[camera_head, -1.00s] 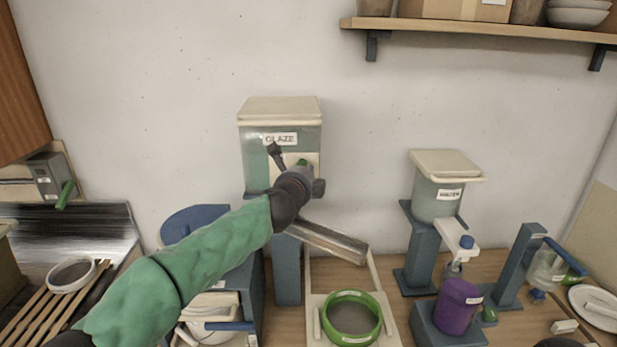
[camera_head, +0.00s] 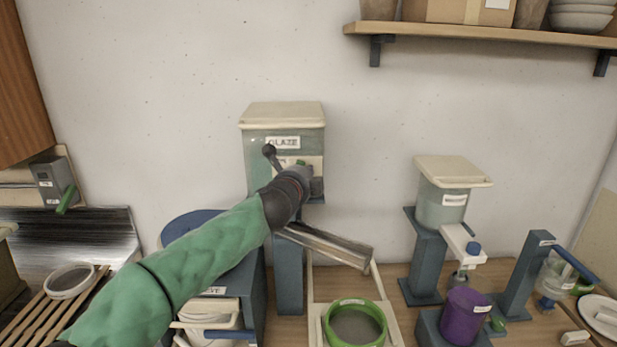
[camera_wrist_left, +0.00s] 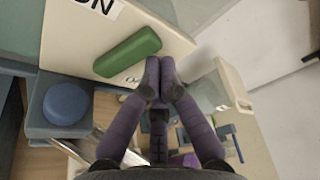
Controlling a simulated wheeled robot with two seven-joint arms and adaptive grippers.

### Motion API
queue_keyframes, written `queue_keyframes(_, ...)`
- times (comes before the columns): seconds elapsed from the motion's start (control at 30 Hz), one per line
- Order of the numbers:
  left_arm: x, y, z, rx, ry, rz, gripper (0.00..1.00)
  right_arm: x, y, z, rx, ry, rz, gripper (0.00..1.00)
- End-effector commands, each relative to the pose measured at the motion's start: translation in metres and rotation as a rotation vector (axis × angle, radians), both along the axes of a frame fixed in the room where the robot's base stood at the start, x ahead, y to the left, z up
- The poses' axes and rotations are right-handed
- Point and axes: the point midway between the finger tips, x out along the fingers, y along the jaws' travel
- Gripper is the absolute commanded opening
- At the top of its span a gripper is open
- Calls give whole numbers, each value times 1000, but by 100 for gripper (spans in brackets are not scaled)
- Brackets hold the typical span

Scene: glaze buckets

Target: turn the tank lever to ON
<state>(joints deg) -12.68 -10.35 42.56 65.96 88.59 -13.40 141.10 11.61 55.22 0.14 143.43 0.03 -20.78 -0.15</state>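The tank (camera_head: 257,160) marked GLAZE hangs on the wall side, with a cream lid. Its green lever (camera_wrist_left: 128,52) shows in the wrist view as a bar lying at a slant on a cream plate (camera_wrist_left: 70,40). The letters "ON" are on the plate near the lever's upper left side. In the head view only a bit of the lever (camera_head: 301,162) shows above my left gripper. My left gripper (camera_wrist_left: 160,70) has its fingertips together, with nothing between them. The fingertips are close beside the lever's right end; I cannot tell if they touch it. My right gripper is out of view.
A metal chute (camera_head: 325,245) slopes below the tank over a green-rimmed sieve (camera_head: 345,303). A smaller tank (camera_head: 440,205) stands on a blue post at the right, above a purple cup (camera_head: 464,316). A shelf (camera_head: 480,32) is at the upper right.

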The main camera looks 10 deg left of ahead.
Motion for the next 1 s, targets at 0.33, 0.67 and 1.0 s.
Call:
queue_keyframes(0.33, -1, 4, 2, -47, -14, 1, 0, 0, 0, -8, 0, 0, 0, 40)
queue_keyframes(0.67, -2, 7, 4, -48, -14, 1, 0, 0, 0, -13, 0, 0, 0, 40)
queue_keyframes(1.0, -2, 8, 5, -47, -13, 1, 0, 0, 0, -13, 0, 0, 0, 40)
